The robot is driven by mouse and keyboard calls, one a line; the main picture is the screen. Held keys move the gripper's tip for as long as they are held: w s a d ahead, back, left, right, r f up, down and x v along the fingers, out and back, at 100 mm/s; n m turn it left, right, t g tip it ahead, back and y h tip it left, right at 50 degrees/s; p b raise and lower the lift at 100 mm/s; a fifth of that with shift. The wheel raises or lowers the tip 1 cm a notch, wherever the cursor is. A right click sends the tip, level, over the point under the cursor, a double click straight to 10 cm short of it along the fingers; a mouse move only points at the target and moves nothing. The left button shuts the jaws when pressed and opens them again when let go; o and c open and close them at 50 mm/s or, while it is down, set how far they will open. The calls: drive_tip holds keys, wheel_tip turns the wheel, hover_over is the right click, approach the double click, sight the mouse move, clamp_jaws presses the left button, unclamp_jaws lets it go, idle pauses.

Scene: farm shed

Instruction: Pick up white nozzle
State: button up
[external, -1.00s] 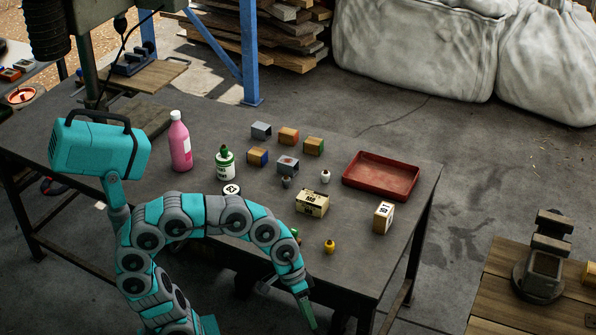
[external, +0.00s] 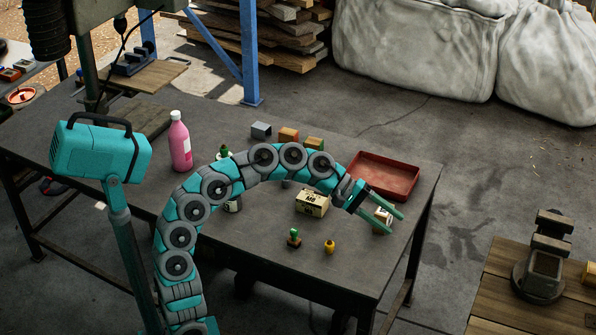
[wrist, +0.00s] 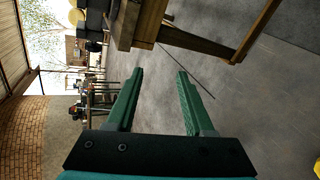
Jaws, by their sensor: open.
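The white nozzle does not show now. In the earlier external frame it stood on the table left of the red tray, a spot my arm now covers. My gripper (external: 396,223) is above the table's right part, in front of the red tray and partly across a small pale box (external: 379,229). Its two green fingers are apart with nothing between them. The wrist view shows the open, empty fingers (wrist: 160,72) against the floor and a wooden bench.
A red tray (external: 388,177) lies at the table's right back. A cream carton (external: 311,204), a yellow nozzle (external: 329,246) and a green-topped piece (external: 294,238) stand nearby. A pink bottle (external: 180,146) and several blocks stand farther back. The table's front right is mostly clear.

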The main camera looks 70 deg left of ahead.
drive_tip(key=s+a+f+n+t+y, duration=0.1)
drive_tip(key=a+f+n, duration=0.3)
drive_tip(key=a, duration=1)
drive_tip(key=s+a+f+n+t+y, duration=0.1)
drive_tip(key=s+a+f+n, duration=0.3)
drive_tip(key=a+n, duration=0.6)
drive_tip(key=s+a+f+n+t+y, duration=0.2)
drive_tip(key=a+n, duration=0.5)
drive_tip(key=a, duration=1.2)
drive_tip(key=shift+s+a+f+y, duration=0.1)
drive_tip(key=shift+s+f+y, duration=0.15)
drive_tip(key=shift+f, duration=0.3)
drive_tip(key=shift+s+f+y, duration=0.1)
drive_tip(key=shift+f+y, duration=0.25)
drive_tip(key=shift+f, duration=0.2)
drive_tip(key=shift+w+f, duration=0.1)
drive_tip(key=shift+f, duration=0.05)
drive_tip(key=shift+x, duration=1.2)
drive_tip(key=x, duration=0.4)
drive_tip(key=shift+d, duration=0.25)
drive_tip(key=shift+w+f, duration=0.1)
drive_tip(key=shift+w, duration=0.35)
